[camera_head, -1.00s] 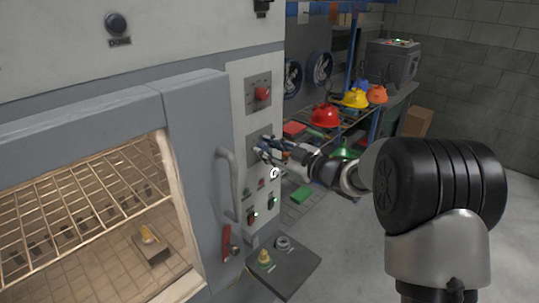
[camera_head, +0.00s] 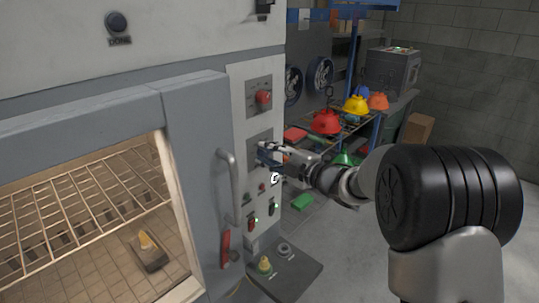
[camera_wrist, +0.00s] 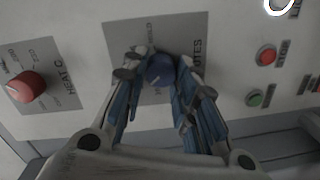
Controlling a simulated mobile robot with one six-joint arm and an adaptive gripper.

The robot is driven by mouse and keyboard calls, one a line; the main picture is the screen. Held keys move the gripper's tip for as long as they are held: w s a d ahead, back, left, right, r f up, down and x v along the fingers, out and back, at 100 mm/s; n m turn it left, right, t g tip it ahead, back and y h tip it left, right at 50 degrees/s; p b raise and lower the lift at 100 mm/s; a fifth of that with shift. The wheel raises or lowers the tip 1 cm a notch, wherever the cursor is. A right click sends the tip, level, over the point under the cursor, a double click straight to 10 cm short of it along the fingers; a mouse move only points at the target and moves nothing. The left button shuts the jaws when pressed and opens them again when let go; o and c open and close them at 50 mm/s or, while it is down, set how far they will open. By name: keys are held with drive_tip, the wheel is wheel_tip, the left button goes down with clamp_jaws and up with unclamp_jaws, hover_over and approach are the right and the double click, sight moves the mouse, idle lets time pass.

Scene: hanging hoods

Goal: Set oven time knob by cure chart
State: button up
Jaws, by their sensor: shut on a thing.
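The oven time knob (camera_wrist: 159,70) is blue and sits on a grey plate (camera_wrist: 125,35) whose partly covered lettering ends in "UTES", with "HOLD" near the top. My gripper (camera_wrist: 160,78) has its fingers on both sides of this knob and is shut on it. In the head view my gripper (camera_head: 266,153) is at the lower grey plate (camera_head: 258,139) of the oven's control panel and hides the knob. A red knob (camera_wrist: 27,86) on the "HEAT C" plate is beside it; it also shows above my gripper in the head view (camera_head: 263,97). No readable cure chart shows.
The oven door handle (camera_head: 229,180) stands out just left of my gripper. Red and green buttons (camera_wrist: 266,55) (camera_wrist: 255,98) are near the knob. A shelf (camera_head: 318,272) juts out below. Hanging hoods (camera_head: 356,104) are behind, to the right.

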idle(0.4)
drive_tip(key=o, duration=1)
drive_tip(key=shift+o, duration=0.2)
drive_tip(key=f+v, duration=0.1)
drive_tip(key=v, duration=1.1)
drive_tip(key=shift+r, duration=0.45)
